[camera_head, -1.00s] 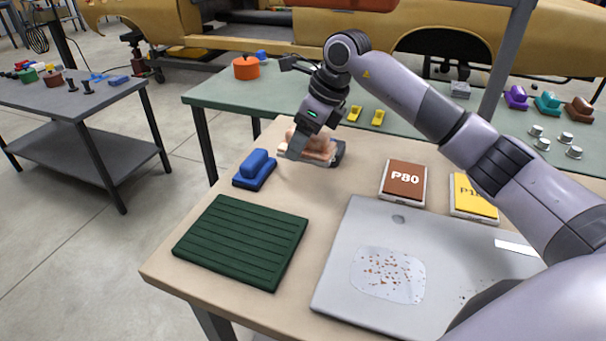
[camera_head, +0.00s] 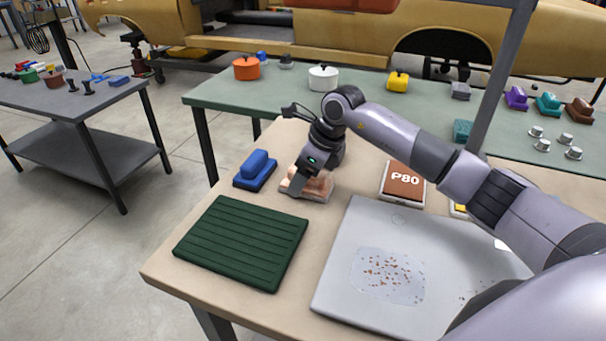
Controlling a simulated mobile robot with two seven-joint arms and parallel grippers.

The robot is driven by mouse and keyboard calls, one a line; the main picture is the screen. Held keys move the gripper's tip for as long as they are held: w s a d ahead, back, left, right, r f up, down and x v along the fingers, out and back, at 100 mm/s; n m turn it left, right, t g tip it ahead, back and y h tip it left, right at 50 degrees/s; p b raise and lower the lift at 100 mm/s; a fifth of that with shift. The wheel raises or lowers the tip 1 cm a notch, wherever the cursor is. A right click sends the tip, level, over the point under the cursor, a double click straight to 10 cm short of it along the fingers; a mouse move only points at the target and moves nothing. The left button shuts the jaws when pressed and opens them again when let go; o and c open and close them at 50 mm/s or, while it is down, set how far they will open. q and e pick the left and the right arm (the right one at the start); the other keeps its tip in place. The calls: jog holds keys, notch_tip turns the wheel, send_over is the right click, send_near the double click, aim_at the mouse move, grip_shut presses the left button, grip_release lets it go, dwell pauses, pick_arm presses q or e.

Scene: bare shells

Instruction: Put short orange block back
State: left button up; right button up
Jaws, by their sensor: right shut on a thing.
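The short orange block (camera_head: 318,187), pale orange with a lighter lower part, is on or just above the beige table, right of the blue block (camera_head: 255,168). My right gripper (camera_head: 297,184) reaches down over it from behind and is shut on it. The gripper hides part of the block's top and left side, and I cannot tell whether its underside touches the table. My left gripper is not in view.
A dark green ribbed mat (camera_head: 240,243) lies in front of the blocks. A grey metal panel (camera_head: 345,285) lies to the right, with a brown P80 pad (camera_head: 404,178) behind it. A green table (camera_head: 225,95) with pots stands behind.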

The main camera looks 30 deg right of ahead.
jog(key=o, duration=1)
jog(key=v, duration=1.2)
jog(key=shift+r, duration=0.1)
